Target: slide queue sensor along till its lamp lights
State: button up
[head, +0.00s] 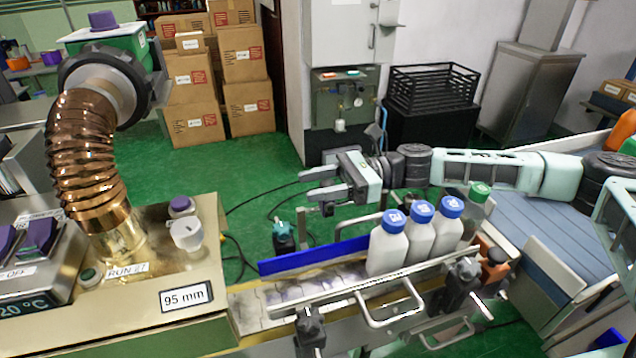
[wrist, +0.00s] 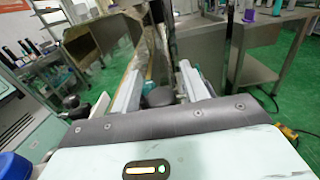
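My gripper (head: 306,184) is open above the far side of the conveyor (head: 262,297), its fingers pointing left. In the wrist view the two fingers (wrist: 158,88) stand apart, with a dark rounded knob (wrist: 160,96) showing between or just beyond them. I cannot tell whether they touch it. A black post with a teal knob (head: 283,236) stands left of the gripper behind the blue guide. I cannot tell for sure which fitting is the queue sensor. No lit sensor lamp can be made out.
Three white bottles with blue caps (head: 388,246) and a green-capped bottle (head: 477,208) queue on the conveyor beneath my arm. A blue guide strip (head: 310,254) and a metal front rail (head: 340,297) flank the belt. A copper duct (head: 85,160) rises from the machine at left.

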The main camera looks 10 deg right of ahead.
grip_shut()
jog(key=d+p, duration=0.1)
jog(key=d, duration=0.2)
jog(key=w+d, duration=0.1)
jog(key=d, duration=0.2)
jog(key=shift+w+d+p, duration=0.2)
jog(key=shift+d+p, duration=0.15)
jog(key=shift+o, duration=1.2)
grip_release()
jog(key=w+d+b, duration=0.3)
jog(key=d, duration=1.4)
jog(key=shift+w, duration=0.2)
